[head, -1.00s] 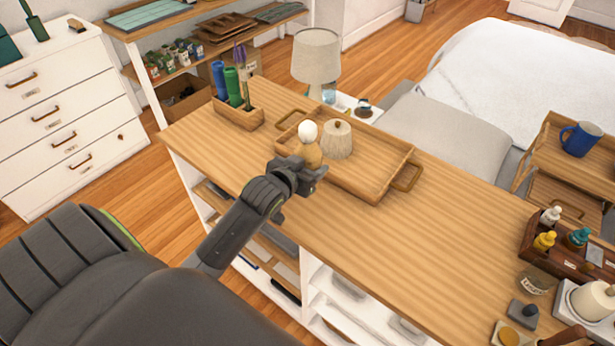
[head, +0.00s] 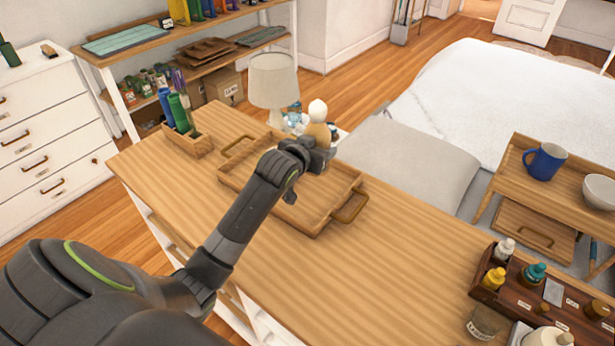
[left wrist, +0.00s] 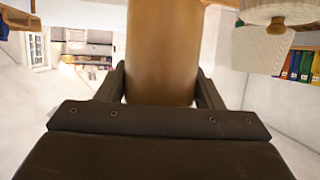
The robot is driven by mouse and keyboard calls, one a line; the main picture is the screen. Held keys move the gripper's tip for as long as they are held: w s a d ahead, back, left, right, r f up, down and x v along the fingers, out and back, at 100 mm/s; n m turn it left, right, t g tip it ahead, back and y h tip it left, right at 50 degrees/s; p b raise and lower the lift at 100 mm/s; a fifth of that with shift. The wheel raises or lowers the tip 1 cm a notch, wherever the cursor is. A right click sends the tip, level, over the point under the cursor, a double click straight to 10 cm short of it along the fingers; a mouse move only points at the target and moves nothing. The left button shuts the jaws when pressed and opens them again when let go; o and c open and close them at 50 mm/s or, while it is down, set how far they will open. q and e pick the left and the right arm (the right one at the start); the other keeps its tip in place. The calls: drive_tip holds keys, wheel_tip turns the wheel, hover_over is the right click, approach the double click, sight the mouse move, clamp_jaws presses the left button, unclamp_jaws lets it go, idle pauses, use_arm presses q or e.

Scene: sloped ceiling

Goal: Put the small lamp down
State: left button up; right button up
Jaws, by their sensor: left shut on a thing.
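The small lamp has a tan wooden body (head: 318,130) and a round white bulb (head: 317,109) on top. My left gripper (head: 319,153) is shut on its body and holds it up, roughly upright, over the far side of the wooden tray (head: 310,220). In the left wrist view the wooden body (left wrist: 163,50) fills the space between both fingers; its ends are out of frame. I cannot tell its exact height above the tray. My right gripper is not in view.
A shaded table lamp (head: 273,82) stands beyond the worktop. A wooden holder (head: 188,141) with green and blue items is left of the tray. A bottle caddy (head: 545,300) is at lower right. The worktop (head: 400,245) between tray and caddy is bare.

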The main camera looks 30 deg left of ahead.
use_arm(q)
drive_tip(key=f, duration=0.4)
drive_tip(key=shift+s+a+f, duration=0.2)
drive_tip(key=shift+s, duration=0.1)
drive_tip(key=shift+f+p, duration=0.3)
drive_tip(key=shift+f, duration=0.05)
drive_tip(key=shift+w+d+f, duration=0.1)
drive_tip(key=shift+f, duration=1.8)
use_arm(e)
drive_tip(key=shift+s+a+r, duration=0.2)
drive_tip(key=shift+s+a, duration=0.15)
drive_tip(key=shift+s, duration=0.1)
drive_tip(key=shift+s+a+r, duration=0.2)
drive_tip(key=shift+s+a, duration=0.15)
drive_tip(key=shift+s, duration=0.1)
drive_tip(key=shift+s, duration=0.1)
use_arm(q)
drive_tip(key=shift+f, duration=0.15)
drive_tip(key=o, duration=1.2)
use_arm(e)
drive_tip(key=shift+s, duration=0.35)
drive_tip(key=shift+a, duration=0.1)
